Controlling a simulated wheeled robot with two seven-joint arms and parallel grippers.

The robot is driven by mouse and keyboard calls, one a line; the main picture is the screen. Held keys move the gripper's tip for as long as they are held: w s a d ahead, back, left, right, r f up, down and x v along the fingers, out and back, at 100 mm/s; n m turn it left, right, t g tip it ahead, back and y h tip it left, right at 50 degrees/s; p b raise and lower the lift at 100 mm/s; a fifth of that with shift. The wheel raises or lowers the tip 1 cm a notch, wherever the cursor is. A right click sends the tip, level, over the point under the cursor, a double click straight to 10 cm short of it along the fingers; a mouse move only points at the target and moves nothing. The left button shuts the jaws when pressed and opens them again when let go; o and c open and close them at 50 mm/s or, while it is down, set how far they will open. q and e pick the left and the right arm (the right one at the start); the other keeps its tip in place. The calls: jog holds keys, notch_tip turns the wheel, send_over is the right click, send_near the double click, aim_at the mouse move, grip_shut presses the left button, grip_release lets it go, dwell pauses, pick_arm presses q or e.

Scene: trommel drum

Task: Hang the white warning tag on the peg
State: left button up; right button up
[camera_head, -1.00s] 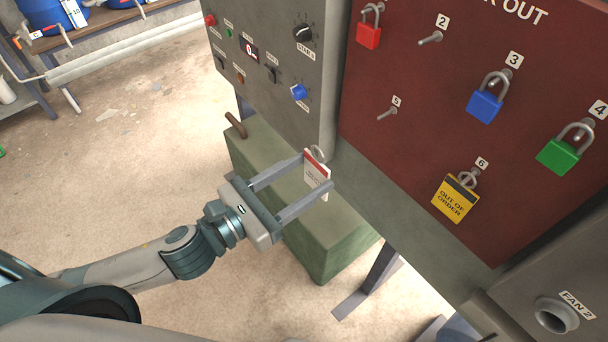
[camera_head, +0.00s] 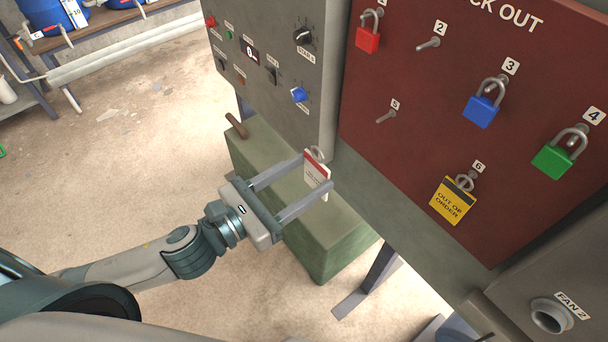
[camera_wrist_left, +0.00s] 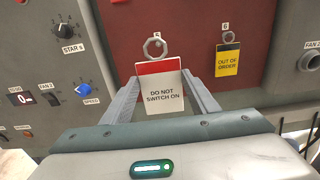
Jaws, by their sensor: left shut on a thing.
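The white warning tag (camera_head: 317,174) has a red top band and a metal ring. In the left wrist view the tag (camera_wrist_left: 162,90) reads "DO NOT SWITCH ON" and is upright between the fingers. My left gripper (camera_head: 318,172) is shut on it, in front of the green box and left of the red board. Bare pegs show on the red lock-out board (camera_head: 400,150): peg 2 (camera_head: 429,43) and peg 5 (camera_head: 386,117). The tag's ring is apart from both pegs in the head view. My right gripper is not in view.
Red (camera_head: 368,38), blue (camera_head: 481,108) and green (camera_head: 553,160) padlocks hang on the board. A yellow "out of order" tag (camera_head: 452,201) hangs at 6. A grey control panel (camera_head: 270,65) stands left of the board, above a green box (camera_head: 325,240).

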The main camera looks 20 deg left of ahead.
pick_arm(q)
jog(key=shift+s+a, duration=0.15)
jog(key=shift+v, duration=0.95)
jog(key=shift+p+v, duration=0.3)
jog(key=shift+v, duration=0.7)
jog(key=shift+s+a, duration=0.1)
dwell(0.4)
jog(key=shift+p+v, duration=0.6)
jog(key=shift+v, duration=2.35)
